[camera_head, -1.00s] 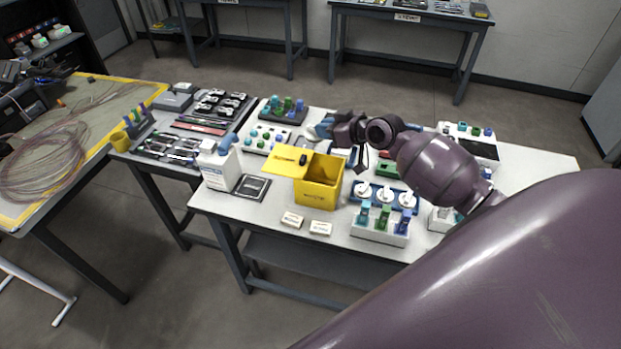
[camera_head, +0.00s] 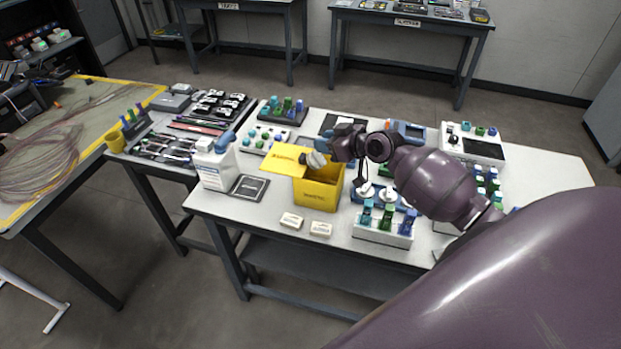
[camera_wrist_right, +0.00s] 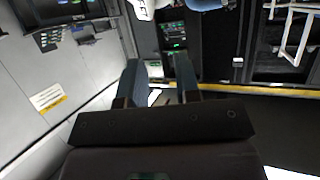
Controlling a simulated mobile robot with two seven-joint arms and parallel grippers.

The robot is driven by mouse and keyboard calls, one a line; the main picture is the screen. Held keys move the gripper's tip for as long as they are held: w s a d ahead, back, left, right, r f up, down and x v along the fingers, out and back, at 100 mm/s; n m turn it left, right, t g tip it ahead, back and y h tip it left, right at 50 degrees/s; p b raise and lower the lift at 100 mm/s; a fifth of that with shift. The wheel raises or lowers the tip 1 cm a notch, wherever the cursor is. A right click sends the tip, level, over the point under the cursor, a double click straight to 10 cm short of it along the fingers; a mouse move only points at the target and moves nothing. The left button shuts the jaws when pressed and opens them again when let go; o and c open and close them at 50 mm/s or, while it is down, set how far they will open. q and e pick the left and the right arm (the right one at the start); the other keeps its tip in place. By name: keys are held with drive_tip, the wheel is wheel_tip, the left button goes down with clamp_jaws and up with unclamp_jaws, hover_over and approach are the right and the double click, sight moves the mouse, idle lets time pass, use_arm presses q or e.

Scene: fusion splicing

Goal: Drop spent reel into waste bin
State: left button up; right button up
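The waste bin (camera_head: 318,194) is a yellow box on the near side of the middle table, with its yellow lid (camera_head: 280,160) lying open to the left. My right gripper (camera_head: 321,147) reaches in from the right, above the bin's back edge. A pale grey, tilted reel (camera_head: 314,160) is at its fingertips, over the bin's opening. In the right wrist view the two dark blue fingers (camera_wrist_right: 160,72) stand a little apart, with a light grey piece between them; the reel's disc is not clear there. My left gripper is not in view.
A white bottle (camera_head: 215,165) and a dark square pad (camera_head: 250,187) are left of the bin. Two small pale boxes (camera_head: 291,220) lie in front. White reels (camera_head: 388,194) and a rack of coloured clips (camera_head: 384,222) are to the right, under my arm.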

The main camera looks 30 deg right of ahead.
drive_tip(key=shift+o, duration=1.1)
drive_tip(key=shift+s, duration=0.1)
drive_tip(key=v, duration=1)
drive_tip(key=shift+s+d+r, duration=0.15)
drive_tip(key=shift+s, duration=0.1)
drive_tip(key=s+a+f+g+h, duration=0.2)
drive_tip(key=s+a+f+g, duration=0.3)
drive_tip(key=s+a+f, duration=0.7)
drive_tip(key=s+a+r+m+g+h, duration=0.1)
drive_tip(key=s+a+m+g+h, duration=0.25)
drive_tip(key=s, duration=0.85)
drive_tip(key=w+f+t, duration=0.7)
drive_tip(key=f, duration=0.2)
drive_tip(key=shift+d+f+t+y, duration=0.2)
drive_tip(key=shift+f+t+y, duration=0.15)
drive_tip(key=shift+f, duration=0.05)
